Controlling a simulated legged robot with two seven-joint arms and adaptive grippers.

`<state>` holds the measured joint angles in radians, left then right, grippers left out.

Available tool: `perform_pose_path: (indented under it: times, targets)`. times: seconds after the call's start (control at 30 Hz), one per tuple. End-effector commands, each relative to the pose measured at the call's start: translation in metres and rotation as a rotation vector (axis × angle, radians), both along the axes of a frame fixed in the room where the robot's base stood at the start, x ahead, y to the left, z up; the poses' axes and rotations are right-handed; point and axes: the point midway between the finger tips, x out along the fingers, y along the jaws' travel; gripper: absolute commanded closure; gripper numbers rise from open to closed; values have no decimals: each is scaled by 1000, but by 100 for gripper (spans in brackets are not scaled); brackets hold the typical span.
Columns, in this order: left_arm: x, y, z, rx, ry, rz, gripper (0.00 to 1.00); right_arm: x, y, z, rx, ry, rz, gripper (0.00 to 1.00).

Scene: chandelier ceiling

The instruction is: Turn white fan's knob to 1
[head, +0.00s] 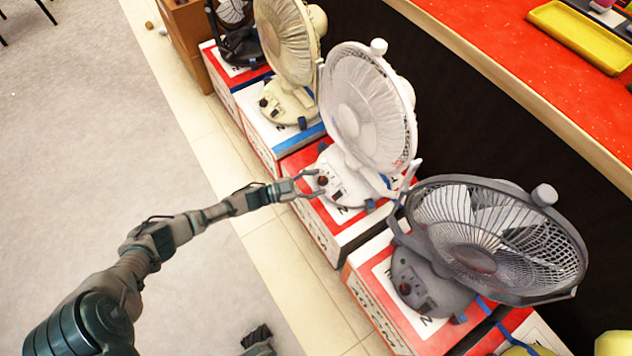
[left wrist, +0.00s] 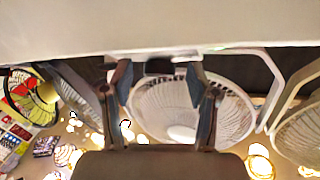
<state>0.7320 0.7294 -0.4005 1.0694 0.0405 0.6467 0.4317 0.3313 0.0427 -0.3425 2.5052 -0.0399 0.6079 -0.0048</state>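The white fan (head: 368,105) stands upright on a red and white box in the middle of the row. Its dark reddish knob (head: 322,180) is on the front of the white base. My left gripper (head: 319,184) reaches in from the left, its fingers apart on either side of the knob. I cannot tell whether they touch it. In the left wrist view the two fingers (left wrist: 163,95) are spread, with a dark block between them near a pale surface, and the white fan's round grille (left wrist: 165,125) behind. The knob's setting is too small to read.
A grey fan (head: 490,240) stands close on the right, a cream fan (head: 290,40) and a dark fan (head: 235,30) behind on the left, all on boxes. A red counter (head: 500,45) with a yellow tray (head: 580,35) runs behind.

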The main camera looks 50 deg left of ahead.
Motion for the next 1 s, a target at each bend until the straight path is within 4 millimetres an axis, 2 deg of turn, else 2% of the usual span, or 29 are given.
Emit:
perform_pose_path:
  times: [0.17, 0.27, 0.7, 0.83, 1.0]
  targets:
    - [-2, 1, 2, 0, -2, -1, 41, -3, -1, 2, -2, -5, 1, 41]
    - [-12, 4, 1, -1, -2, -1, 41, -3, -1, 2, 0, -5, 1, 41]
    - [-95, 39, -2, -1, 3, 1, 41, -3, -1, 2, 1, -5, 0, 41]
    - [-107, 43, -2, -1, 2, -1, 41, -3, -1, 2, 1, -5, 0, 41]
    - [-111, 46, -1, -1, 0, 1, 41, -3, -1, 2, 1, -5, 0, 41]
